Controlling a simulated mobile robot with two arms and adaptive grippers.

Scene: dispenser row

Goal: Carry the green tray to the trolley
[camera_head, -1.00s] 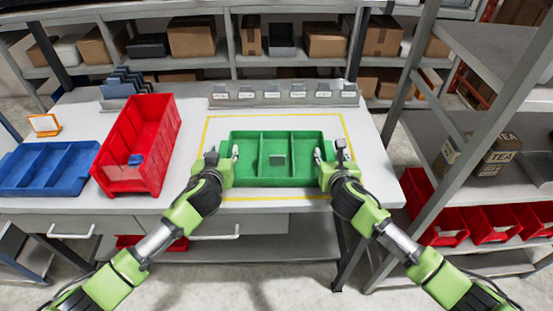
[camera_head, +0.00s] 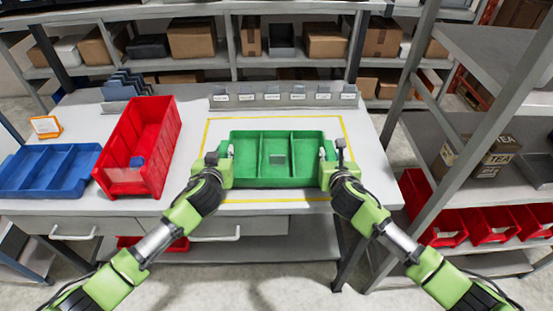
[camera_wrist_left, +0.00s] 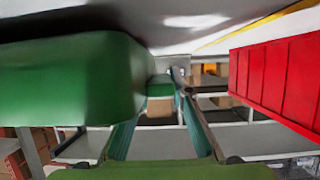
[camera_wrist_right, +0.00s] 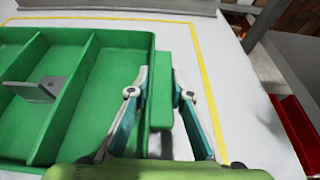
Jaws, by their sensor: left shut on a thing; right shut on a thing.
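The green tray (camera_head: 275,181) has three compartments and lies level inside the yellow outline on the white table. I cannot tell whether it touches the tabletop. My left gripper (camera_head: 226,152) is shut on the tray's left end; in the left wrist view a green grip (camera_wrist_left: 160,88) shows beyond the fingers. My right gripper (camera_head: 331,155) is shut on the tray's right end; in the right wrist view its fingers (camera_wrist_right: 158,95) straddle the green grip there. I cannot make out a trolley for certain.
A red bin (camera_head: 136,147) and a blue divided tray (camera_head: 48,170) stand left of the green tray. A grey labelled rail (camera_head: 283,99) runs behind it. A grey rack (camera_head: 430,60) with red bins and a TEA box (camera_head: 487,158) stands close on the right.

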